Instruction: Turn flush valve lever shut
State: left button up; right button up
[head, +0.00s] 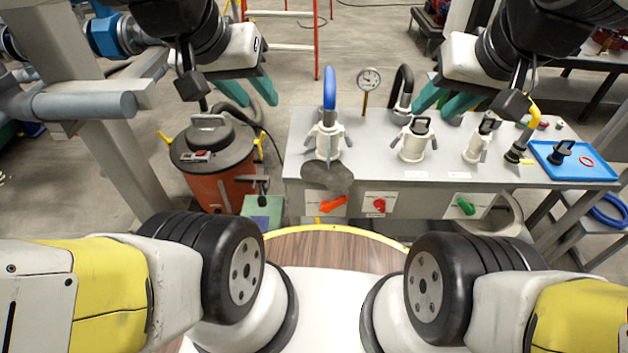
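The bench front carries an orange-red lever (332,204), a red knob (379,205) and a green lever (466,206), each on a pale plate. The labels are too small to read, so I cannot tell which is the flush valve. The orange-red lever lies slanted, its right end higher. My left gripper (260,103) is open and empty, in the air left of the bench, above and right of the orange drum. My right gripper (435,111) is open and empty over the rear of the bench, behind the white fittings. Neither touches a lever.
The grey bench (375,150) bears white cam fittings (414,146), a blue-handled hose (329,95), a gauge (369,79) and a blue tray (590,172). A dark wet patch (328,176) lies at its front left. An orange drum vacuum (213,160) stands left of it.

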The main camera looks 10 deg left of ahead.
aim_at(326, 207)
jog(key=k+j+z, duration=0.15)
jog(key=z, duration=0.2)
jog(key=k+j+z, duration=0.15)
jog(key=j+z, duration=0.15)
jog(key=k+j+z, duration=0.15)
jog(key=z, duration=0.2)
